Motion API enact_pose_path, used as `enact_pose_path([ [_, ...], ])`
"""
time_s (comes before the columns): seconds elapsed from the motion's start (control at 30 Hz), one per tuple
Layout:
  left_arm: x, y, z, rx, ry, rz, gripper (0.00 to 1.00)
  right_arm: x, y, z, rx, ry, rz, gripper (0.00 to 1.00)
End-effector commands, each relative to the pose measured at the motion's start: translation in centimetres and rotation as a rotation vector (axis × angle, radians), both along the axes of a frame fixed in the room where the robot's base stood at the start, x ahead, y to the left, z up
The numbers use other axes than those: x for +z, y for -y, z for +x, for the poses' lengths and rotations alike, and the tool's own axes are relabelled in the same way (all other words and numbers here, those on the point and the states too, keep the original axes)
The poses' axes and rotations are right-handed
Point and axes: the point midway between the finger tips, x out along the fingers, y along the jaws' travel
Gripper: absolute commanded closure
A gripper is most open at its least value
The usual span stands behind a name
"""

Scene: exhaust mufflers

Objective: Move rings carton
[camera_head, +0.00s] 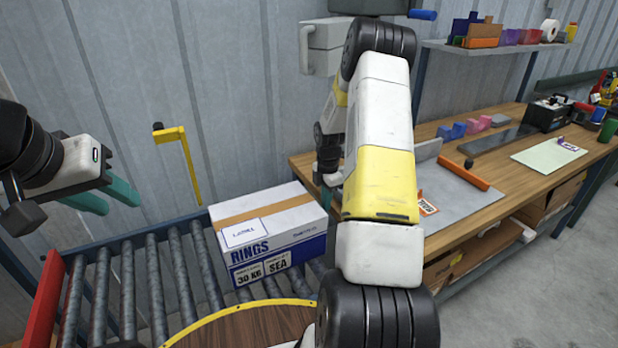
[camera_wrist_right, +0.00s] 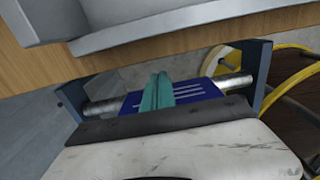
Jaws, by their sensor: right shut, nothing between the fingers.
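My right gripper (camera_head: 327,194) is beside the carton's right end, largely hidden by my arm. In the right wrist view its teal fingers (camera_wrist_right: 160,92) are together with nothing between them. A blue patch with white lines (camera_wrist_right: 192,96) behind them looks like the carton's side; contact cannot be told.
The roller conveyor (camera_head: 128,290) has free rollers left of the carton. A red end piece (camera_head: 45,302) stands at its left. A round wooden top with a yellow rim (camera_head: 240,322) is in front. A wooden workbench (camera_head: 450,160) with tools is on the right.

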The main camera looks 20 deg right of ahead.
Motion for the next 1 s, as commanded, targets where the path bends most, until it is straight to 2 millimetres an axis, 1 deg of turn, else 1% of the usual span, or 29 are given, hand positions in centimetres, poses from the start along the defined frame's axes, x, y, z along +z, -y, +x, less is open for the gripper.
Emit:
enact_pose_path([
  [0.03,0.0,0.0,0.0,0.000,0.000,0.000,0.64,0.4,-1.3,0.0,0.008,0.003,0.000,1.00],
  [0.1,0.0,0.0,0.0,0.000,0.000,0.000,0.64,0.4,-2.3,-0.2,0.005,0.003,0.000,1.00],
  [0.23,0.0,0.0,0.0,0.000,0.000,0.000,0.64,0.4,-3.4,-0.3,0.004,0.003,0.000,1.00],
  [0.37,0.0,0.0,0.0,0.000,0.000,0.000,0.64,0.4,-3.8,-0.4,0.001,0.003,0.000,1.00],
  [0.67,0.0,0.0,0.0,0.000,0.000,0.000,0.64,0.4,-3.9,-0.4,0.001,0.003,0.000,1.00],
  [0.77,0.0,0.0,0.0,0.000,0.000,0.000,0.64,0.4,-4.6,-0.5,0.004,0.003,0.001,1.00],
  [0.87,0.0,0.0,0.0,0.000,0.000,0.000,0.64,0.4,-6.7,-0.8,0.008,0.001,0.001,1.00],
  [1.0,0.0,0.0,0.0,0.000,0.000,0.000,0.64,0.4,-10.8,-1.4,0.010,0.002,0.001,1.00],
])
